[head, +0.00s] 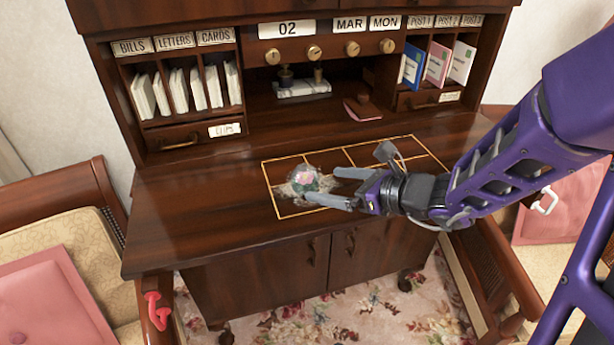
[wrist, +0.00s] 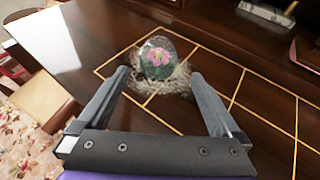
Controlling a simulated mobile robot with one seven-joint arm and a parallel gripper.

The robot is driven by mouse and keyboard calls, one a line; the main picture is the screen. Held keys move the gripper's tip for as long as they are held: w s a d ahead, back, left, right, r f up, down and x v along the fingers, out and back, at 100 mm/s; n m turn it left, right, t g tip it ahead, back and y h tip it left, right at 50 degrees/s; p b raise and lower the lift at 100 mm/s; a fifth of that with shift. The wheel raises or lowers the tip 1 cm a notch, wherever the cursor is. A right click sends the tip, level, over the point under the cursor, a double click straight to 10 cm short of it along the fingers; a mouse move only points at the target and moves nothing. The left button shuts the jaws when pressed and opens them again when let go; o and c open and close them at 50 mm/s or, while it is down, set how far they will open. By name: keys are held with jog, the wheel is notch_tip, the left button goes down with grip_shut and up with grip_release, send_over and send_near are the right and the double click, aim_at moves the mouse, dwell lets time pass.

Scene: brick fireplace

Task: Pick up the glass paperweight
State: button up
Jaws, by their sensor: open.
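The glass paperweight (head: 304,179) is a clear dome with a pink flower and green leaves inside. It sits on the desk top at the left end of a yellow-lined grid, on a pale, straw-like base. It also shows in the wrist view (wrist: 158,61), just beyond my fingertips. My gripper (head: 322,187) is open, low over the desk, coming from the right. In the wrist view my gripper (wrist: 159,78) has its two fingers apart, one toward each side of the paperweight's base. I cannot tell whether either finger touches it.
The wooden desk (head: 200,215) has letter slots (head: 185,90) at the back left and postcards (head: 437,64) at the back right. A stamp set (head: 302,88) and a pink-based blotter (head: 362,108) stand behind the grid. The left desk top is clear. Chairs flank the desk.

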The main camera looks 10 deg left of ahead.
aim_at(316, 180)
jog(key=x, duration=0.6)
jog(key=shift+a+r, duration=0.2)
jog(key=shift+a, duration=0.3)
grip_shut()
